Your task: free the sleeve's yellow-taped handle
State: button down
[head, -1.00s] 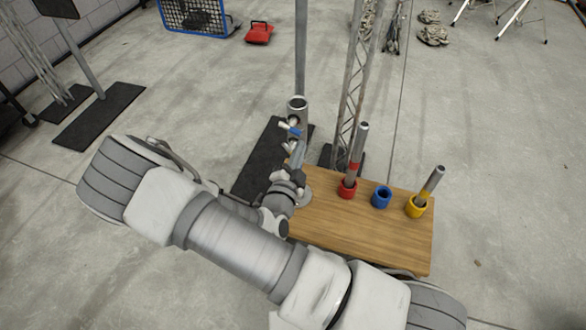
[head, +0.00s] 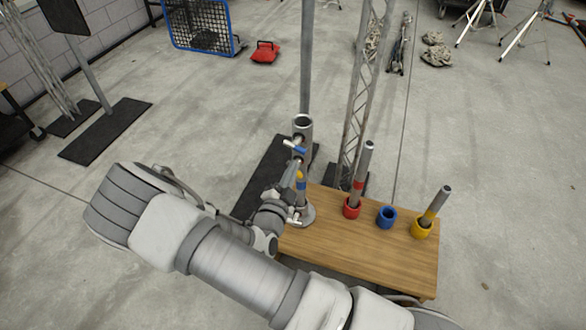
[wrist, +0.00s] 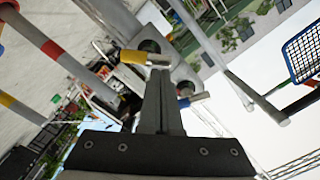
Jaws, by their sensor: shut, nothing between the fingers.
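The sleeve (head: 303,128) is an upright grey metal tube beside the wooden table. Its blue-taped handle (head: 295,146) sticks out near the top. The yellow-taped handle (head: 301,179) is lower, partly hidden behind my gripper (head: 293,178). In the wrist view my gripper (wrist: 160,73) is shut and empty. Its fingertips overlap the grey end of the yellow-taped handle (wrist: 133,57); I cannot tell whether they touch it. The blue-taped handle (wrist: 194,99) shows to the right of the fingers, and the sleeve (wrist: 182,75) behind them.
The wooden table (head: 365,246) holds a red cup (head: 351,208) and a yellow cup (head: 421,229), each with a leaning tube, and an empty blue cup (head: 386,215). A lattice mast (head: 360,105) stands just behind. Open floor lies to the right.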

jog(key=shift+w+a+f+n+p, duration=0.15)
jog(key=shift+a+n+p, duration=0.1)
jog(key=shift+n+p, duration=0.35)
jog(key=shift+p, duration=0.5)
jog(key=n+p, duration=0.2)
jog(key=p, duration=0.1)
jog(key=shift+w+a+n, duration=0.15)
jog(key=shift+a+n, duration=0.15)
jog(key=shift+n, duration=0.1)
jog(key=shift+a+f, duration=0.1)
jog(key=shift+f, duration=0.1)
jog(key=shift+r+p, duration=0.2)
jog(key=shift+p, duration=0.1)
dwell(0.8)
